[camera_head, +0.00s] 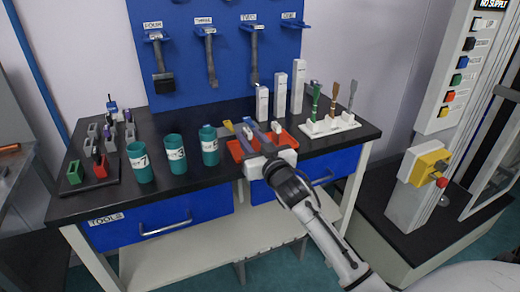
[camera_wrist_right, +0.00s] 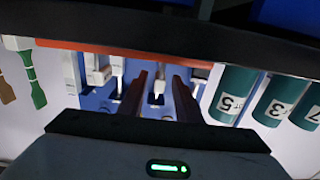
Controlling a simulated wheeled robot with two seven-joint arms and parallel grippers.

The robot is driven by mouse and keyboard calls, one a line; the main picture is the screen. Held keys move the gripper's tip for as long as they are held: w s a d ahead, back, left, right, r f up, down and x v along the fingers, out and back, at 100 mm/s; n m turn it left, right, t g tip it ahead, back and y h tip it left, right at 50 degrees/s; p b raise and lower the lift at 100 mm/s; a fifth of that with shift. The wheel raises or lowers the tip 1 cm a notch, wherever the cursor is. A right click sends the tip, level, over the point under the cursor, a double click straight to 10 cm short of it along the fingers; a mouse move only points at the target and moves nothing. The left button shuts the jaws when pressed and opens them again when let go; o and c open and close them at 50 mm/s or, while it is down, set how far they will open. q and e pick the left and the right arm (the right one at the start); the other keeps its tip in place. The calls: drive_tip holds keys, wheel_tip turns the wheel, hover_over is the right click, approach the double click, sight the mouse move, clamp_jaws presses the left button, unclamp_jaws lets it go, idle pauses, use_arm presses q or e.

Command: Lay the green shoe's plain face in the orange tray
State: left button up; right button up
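A small green block (camera_head: 75,173), which looks like the green shoe, stands at the front left of a dark holder at the left end of the bench; its plain face cannot be made out. The orange tray (camera_head: 235,151) lies on the bench, partly hidden by my right gripper (camera_head: 255,128). Its orange edge (camera_wrist_right: 120,48) shows in the wrist view. My right gripper is over the tray, its fingers (camera_wrist_right: 158,90) apart with a gap between them, and I see nothing held. My left gripper is out of view.
Green numbered cups (camera_head: 175,155) stand between the holder and the tray. A red block (camera_head: 100,167) sits beside the green one. White upright blocks (camera_head: 280,97) and a white brush rack (camera_head: 330,126) stand to the right. Tools hang on the blue board (camera_head: 230,60) behind.

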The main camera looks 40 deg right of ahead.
drive_tip(key=v, duration=0.9)
drive_tip(key=s+a+f+n+g+y, duration=0.1)
drive_tip(key=s+a+f+g+y, duration=0.1)
drive_tip(key=s+a+f, duration=0.6)
drive_tip(key=s+a+f+n+g+y, duration=0.2)
drive_tip(key=a+f+g, duration=0.15)
drive_tip(key=f, duration=0.75)
drive_tip(key=s+a+f+n+g+y, duration=0.1)
drive_tip(key=s+a+f, duration=0.4)
drive_tip(key=s+f, duration=0.1)
drive_tip(key=s+a+f+g+y, duration=0.1)
drive_tip(key=s+a+f+g, duration=0.1)
drive_tip(key=s+a+f, duration=0.3)
drive_tip(key=s, duration=0.4)
drive_tip(key=shift+a+f+n+y, duration=0.3)
drive_tip(key=shift+f+n, duration=0.1)
drive_tip(key=shift+g, duration=0.25)
drive_tip(key=shift+d, duration=0.15)
